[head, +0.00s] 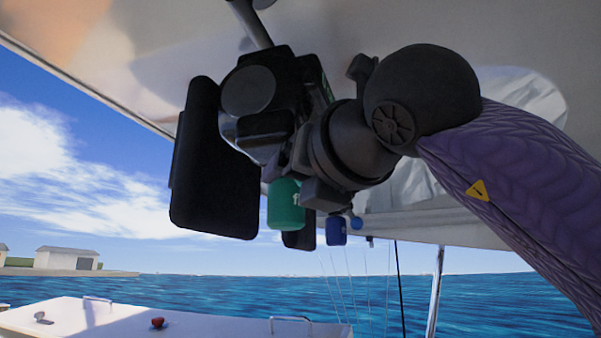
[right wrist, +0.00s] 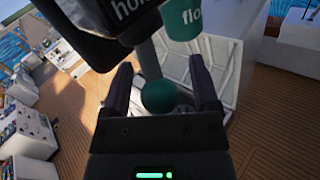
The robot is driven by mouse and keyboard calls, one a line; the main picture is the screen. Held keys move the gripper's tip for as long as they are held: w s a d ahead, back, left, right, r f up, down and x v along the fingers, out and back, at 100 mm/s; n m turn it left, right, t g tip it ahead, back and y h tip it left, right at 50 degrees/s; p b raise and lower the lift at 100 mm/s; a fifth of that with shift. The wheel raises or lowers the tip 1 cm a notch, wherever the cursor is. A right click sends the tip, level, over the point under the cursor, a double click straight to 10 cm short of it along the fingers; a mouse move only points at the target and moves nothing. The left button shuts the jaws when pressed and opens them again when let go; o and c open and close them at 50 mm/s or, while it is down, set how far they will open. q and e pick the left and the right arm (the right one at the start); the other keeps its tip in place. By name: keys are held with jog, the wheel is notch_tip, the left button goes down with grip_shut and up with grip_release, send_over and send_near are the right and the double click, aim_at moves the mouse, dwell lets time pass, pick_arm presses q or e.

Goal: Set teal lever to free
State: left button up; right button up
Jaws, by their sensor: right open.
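A teal ball knob (right wrist: 158,97) sits on the end of a grey stem in the right wrist view; I take it as the teal lever's end. My right gripper (right wrist: 161,75) is open, with one dark finger on each side of the knob and stem. Contact is not clear. A teal tag (right wrist: 189,20) reading "flo" and a black tag (right wrist: 125,8) reading "hol" are cut off above. In the head view my dark wrist and gripper cover the knob, and a teal piece (head: 286,206) hangs below them. My left gripper is in neither view.
A pale overhead panel (head: 120,62) spans the top, close to my wrist. A blue piece (head: 336,230) hangs right of the teal one. Below is a white surface (head: 215,328) with handles and a red knob (head: 157,322). The wooden deck (right wrist: 265,115) shows in the wrist view.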

jog(key=shift+w, duration=0.15)
grip_shut()
jog(key=shift+f, duration=0.1)
jog(key=w+n+g+y+p, duration=0.1)
jog(key=n+y, duration=0.2)
jog(key=n, duration=0.1)
jog(key=w+n+g+y+p, duration=0.1)
jog(key=n+g+y+p, duration=0.1)
jog(key=n+y, duration=0.2)
jog(key=w+r+n+g+y+p, duration=0.1)
jog(key=n+y, duration=0.3)
jog(key=n, duration=0.2)
jog(key=shift+w+d+g+p, duration=0.2)
jog(key=shift+d+g+p, duration=0.1)
